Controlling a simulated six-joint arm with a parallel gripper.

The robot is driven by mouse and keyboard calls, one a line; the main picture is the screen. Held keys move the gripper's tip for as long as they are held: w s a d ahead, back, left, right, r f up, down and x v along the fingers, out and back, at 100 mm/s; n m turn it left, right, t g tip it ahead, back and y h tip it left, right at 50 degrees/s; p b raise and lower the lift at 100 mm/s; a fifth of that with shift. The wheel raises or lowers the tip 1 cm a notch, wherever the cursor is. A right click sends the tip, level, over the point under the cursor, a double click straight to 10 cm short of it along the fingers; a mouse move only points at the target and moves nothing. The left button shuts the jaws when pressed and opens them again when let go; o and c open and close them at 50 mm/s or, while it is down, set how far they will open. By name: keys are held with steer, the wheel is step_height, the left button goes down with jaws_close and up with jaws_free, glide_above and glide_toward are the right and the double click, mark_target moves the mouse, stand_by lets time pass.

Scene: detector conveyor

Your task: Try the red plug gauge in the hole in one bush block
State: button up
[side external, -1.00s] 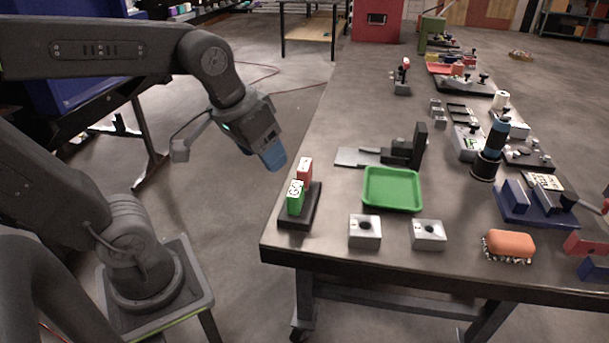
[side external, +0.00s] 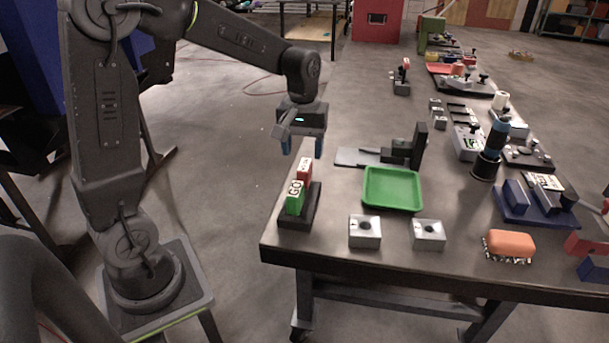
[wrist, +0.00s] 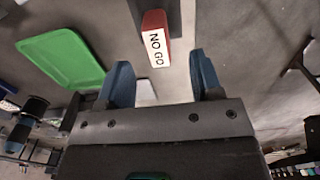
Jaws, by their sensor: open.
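The red plug gauge (side external: 305,170) stands upright in a dark stand (side external: 311,206), beside the green gauge marked GO (side external: 295,197). In the wrist view the red gauge (wrist: 155,38) shows a white NO GO label, ahead of and between the fingertips. My gripper (side external: 302,146) is open and empty, its blue fingers pointing down above the red gauge, apart from it. It also shows in the wrist view (wrist: 160,75). Two silver bush blocks, a left one (side external: 364,231) and a right one (side external: 428,235), sit near the table's front edge, each with a hole in top.
A green tray (side external: 393,207) lies behind the blocks, with a dark fixture on a grey plate (side external: 357,157) behind it. An orange brush (side external: 509,244) and a blue fixture (side external: 536,215) are to the right. The table's left edge runs close by the gauge stand.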

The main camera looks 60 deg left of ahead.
mark_target(305, 164)
step_height(305, 164, down, 8)
steer(key=shift+w+r, duration=0.15)
steer(key=shift+r, duration=0.05)
stand_by(0.3)
steer(key=c, duration=1)
